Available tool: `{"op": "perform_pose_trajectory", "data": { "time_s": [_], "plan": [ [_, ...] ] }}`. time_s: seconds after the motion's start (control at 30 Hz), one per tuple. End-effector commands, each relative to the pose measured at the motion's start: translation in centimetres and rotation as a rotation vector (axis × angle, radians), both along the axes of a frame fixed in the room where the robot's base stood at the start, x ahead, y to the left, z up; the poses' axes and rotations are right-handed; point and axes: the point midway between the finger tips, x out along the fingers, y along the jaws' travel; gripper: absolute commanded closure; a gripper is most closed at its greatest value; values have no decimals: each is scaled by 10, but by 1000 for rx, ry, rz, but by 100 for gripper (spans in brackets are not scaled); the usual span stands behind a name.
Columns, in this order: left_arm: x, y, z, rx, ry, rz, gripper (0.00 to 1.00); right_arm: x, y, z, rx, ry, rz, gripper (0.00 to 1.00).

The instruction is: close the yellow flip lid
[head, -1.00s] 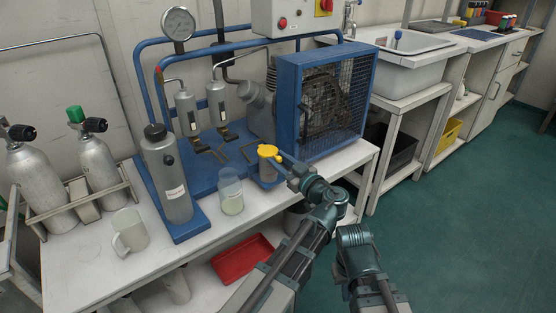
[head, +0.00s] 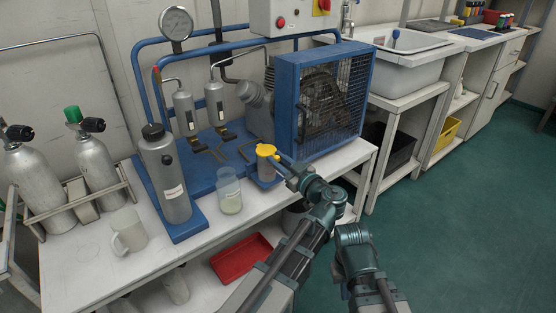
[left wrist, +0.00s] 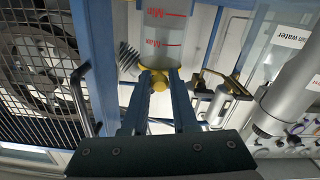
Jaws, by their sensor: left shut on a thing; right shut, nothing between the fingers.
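The yellow flip lid (head: 266,150) lies about level across the top of a small clear container (head: 266,172) at the front edge of the blue base. In the left wrist view, a yellow knob (left wrist: 158,82) is between my left fingertips, by the yellow rim of the container (left wrist: 160,30) with red Max and Min marks. My left gripper (head: 283,163) is shut on the lid's knob, reaching it from the right. Whether the lid is fully seated cannot be told. My right arm is at the lower middle; its fingers do not show.
A clear beaker (head: 229,192) stands just left of the container. A grey cylinder (head: 167,177) and a white mug (head: 127,232) are further left. The caged blue compressor (head: 320,98) is close behind on the right. A red tray (head: 241,258) is on the shelf below.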

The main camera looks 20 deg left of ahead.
Motion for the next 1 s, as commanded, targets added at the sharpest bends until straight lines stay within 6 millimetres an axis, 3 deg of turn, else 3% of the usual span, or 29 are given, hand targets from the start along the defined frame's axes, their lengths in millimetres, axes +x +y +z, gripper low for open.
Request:
{"op": "perform_pose_trajectory", "data": {
  "time_s": [0.67,0.87,1.0],
  "plan": [
    [3,1,4,-6,6,-2,100,0,0,6,0,0,1,100],
    [4,2,18,-59,47,-1,100,0,0,34,-1,0,4,100],
    [4,3,30,-127,99,1,100,0,-1,65,-3,0,4,100]
  ]
}}
